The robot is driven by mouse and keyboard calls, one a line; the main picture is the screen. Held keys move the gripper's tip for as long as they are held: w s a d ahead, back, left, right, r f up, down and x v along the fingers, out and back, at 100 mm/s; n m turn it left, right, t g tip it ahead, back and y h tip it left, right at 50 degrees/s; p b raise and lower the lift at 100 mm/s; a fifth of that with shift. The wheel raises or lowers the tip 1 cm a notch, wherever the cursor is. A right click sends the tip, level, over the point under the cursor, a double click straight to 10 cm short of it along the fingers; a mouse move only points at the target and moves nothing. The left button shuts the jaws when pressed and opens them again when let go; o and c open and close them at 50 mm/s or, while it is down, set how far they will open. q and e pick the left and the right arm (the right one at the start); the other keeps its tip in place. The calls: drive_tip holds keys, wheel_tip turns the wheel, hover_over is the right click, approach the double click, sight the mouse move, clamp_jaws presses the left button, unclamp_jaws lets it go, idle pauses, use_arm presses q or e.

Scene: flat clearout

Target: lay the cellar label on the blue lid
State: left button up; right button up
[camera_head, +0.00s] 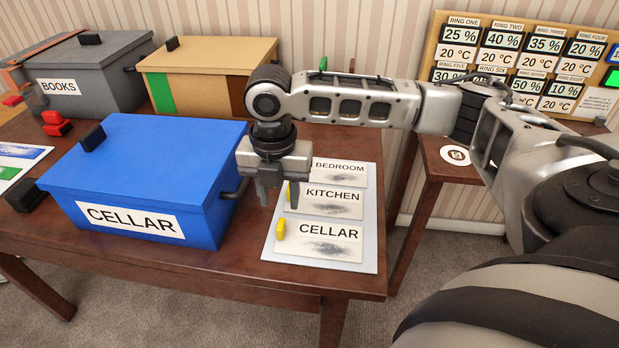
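The white cellar label (325,241) with a yellow tab lies flat at the near end of a pale sheet on the wooden table. The blue lid (150,155) is shut on the blue box, whose front bears a CELLAR sign (130,220). My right gripper (278,200) points down at the sheet's left edge, between the blue box and the kitchen label (325,202). Its fingers are apart with nothing visible between them. One finger partly hides the kitchen label's yellow tab. My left gripper is not in view.
The bedroom label (340,172) lies farther back on the sheet (369,230). A black knob (92,138) stands on the blue lid's left part. A grey BOOKS box (95,75) and a tan box (205,75) stand behind. The blue lid's middle is clear.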

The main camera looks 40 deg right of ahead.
sight(281, 221)
wheel_tip(281, 221, down, 4)
drive_tip(key=shift+r, duration=0.2)
drive_tip(key=f, duration=0.3)
drive_tip(key=w+f+b, duration=0.1)
drive_tip(key=f, duration=0.1)
drive_tip(key=shift+d+f, duration=0.25)
drive_tip(key=shift+d, duration=0.05)
clamp_jaws()
